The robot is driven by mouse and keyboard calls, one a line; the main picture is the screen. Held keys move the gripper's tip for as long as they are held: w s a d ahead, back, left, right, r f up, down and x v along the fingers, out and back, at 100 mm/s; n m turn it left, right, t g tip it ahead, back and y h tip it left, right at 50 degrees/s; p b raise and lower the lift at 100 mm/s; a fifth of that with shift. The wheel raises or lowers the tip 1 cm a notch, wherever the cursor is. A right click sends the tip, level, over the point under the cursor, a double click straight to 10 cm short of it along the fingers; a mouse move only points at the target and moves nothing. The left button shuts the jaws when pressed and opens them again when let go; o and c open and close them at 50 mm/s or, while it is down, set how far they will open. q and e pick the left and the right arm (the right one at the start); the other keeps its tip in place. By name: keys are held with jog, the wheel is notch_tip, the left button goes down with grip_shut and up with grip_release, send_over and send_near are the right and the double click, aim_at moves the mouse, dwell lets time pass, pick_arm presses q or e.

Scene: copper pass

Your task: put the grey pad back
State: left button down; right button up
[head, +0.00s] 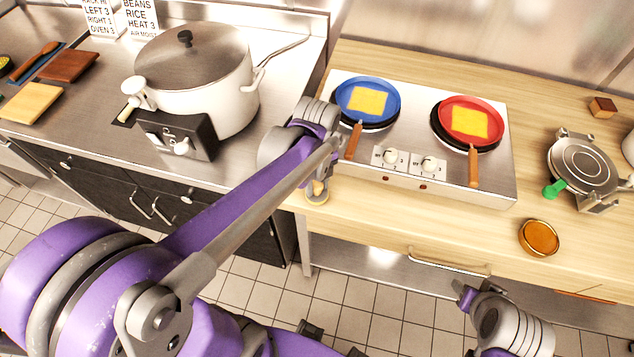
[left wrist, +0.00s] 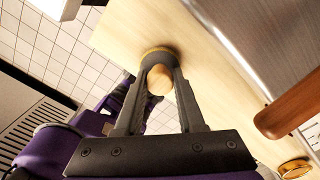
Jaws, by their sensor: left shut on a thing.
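My left gripper (head: 318,180) is low over the front left edge of the wooden counter, beside the hob. In the left wrist view my left gripper (left wrist: 160,62) is shut on a round wooden knob (left wrist: 158,81). A dark round piece with a yellowish rim (left wrist: 158,51) shows just beyond the fingertips, at the wood surface. I cannot tell whether it touches the wood, or whether it is the grey pad. The held thing is small and partly hidden in the head view. Part of my right arm (head: 505,325) shows at the bottom right; its jaws are not clear.
The hob (head: 440,185) carries a blue pan (head: 384,90) and a red pan (head: 484,108), each with a yellow square in it. An amber round dish (head: 540,238) and a round metal press (head: 580,165) stand right. A big pot (head: 195,75) is left.

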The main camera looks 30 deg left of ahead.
aim_at(317, 184)
pick_arm(q)
jog(key=shift+f, duration=0.15)
jog(key=c, duration=0.5)
grip_release()
pick_arm(e)
jog(key=shift+f, duration=0.15)
pick_arm(q)
jog(key=shift+r, duration=0.25)
notch_tip(317, 184, up, 12)
jog(key=p, duration=0.1)
jog(key=s+d+f+n+t, duration=0.1)
jog(key=s+f+n+t, duration=0.1)
jog(key=n, duration=0.6)
jog(key=s+d+f+n+t, duration=0.1)
jog(key=s+f+n+t, duration=0.1)
jog(key=n, duration=0.6)
jog(key=s+d+f+n+t, duration=0.1)
jog(key=s+f+n+t, duration=0.1)
jog(key=f+n, duration=0.3)
jog(key=shift+s+d+f+n, duration=0.1)
jog(key=shift+s+n, duration=0.25)
jog(key=shift+n, duration=0.5)
jog(key=shift+s+d+n, duration=0.1)
jog(key=shift+s+n, duration=0.2)
jog(key=shift+n, duration=0.55)
pick_arm(e)
jog(key=shift+w+r, duration=0.2)
jog(key=shift+r, duration=0.25)
jog(key=shift+w+r, duration=0.2)
jog(key=shift+r, duration=0.25)
